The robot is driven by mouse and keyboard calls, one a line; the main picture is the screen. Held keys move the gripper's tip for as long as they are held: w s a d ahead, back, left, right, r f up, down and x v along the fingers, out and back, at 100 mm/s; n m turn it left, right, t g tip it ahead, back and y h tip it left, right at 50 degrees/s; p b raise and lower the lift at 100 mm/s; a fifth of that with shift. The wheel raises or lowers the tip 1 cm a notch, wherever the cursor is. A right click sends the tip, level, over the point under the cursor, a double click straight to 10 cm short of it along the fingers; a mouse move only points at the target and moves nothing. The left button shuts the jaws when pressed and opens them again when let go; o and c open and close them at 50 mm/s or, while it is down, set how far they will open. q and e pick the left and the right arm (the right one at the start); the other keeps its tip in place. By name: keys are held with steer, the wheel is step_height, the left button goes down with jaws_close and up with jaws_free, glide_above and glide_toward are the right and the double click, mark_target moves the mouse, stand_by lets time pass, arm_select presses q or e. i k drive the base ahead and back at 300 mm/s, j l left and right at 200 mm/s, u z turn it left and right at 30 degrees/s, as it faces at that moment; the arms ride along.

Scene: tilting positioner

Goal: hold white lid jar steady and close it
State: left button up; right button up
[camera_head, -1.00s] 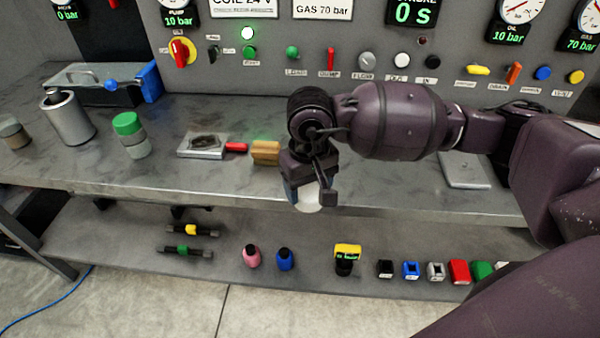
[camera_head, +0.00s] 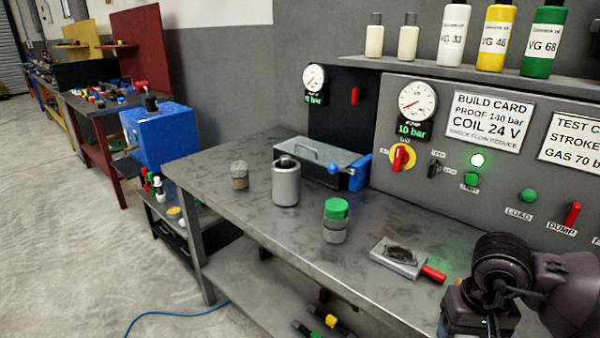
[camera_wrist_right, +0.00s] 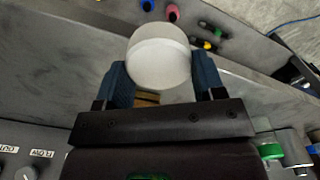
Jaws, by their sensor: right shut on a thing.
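My right gripper (camera_wrist_right: 162,68) is shut on a white round piece (camera_wrist_right: 158,62), with its blue fingers on either side. I cannot tell whether this is the lid alone or more of the jar. In the head view my right gripper is at the bottom right, its fingertips and load hidden or out of frame. A small jar with brownish contents (camera_head: 239,176) stands upright on the bench at the left. No white lid shows on it. A clear jar with a green lid (camera_head: 335,222) stands nearer the middle. My left gripper is in no view.
A grey metal cylinder (camera_head: 286,183) stands between the two jars. Behind are a grey tray with a handle (camera_head: 310,160) and a blue part (camera_head: 357,172). A metal plate (camera_head: 398,258) with a red handle (camera_head: 433,274) lies near my right arm. The bench's front edge is clear.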

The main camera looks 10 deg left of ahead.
mark_target(239, 171)
steer(key=i+j, duration=0.2)
steer(key=j, duration=0.2)
steer(key=i+j, duration=0.2)
steer(key=j, duration=0.25)
steer(key=i+j, duration=0.2)
steer(key=j, duration=0.2)
steer(key=i+j+u, duration=0.1)
steer(key=j, duration=0.3)
steer(key=i+j, duration=0.3)
steer(key=j, duration=0.1)
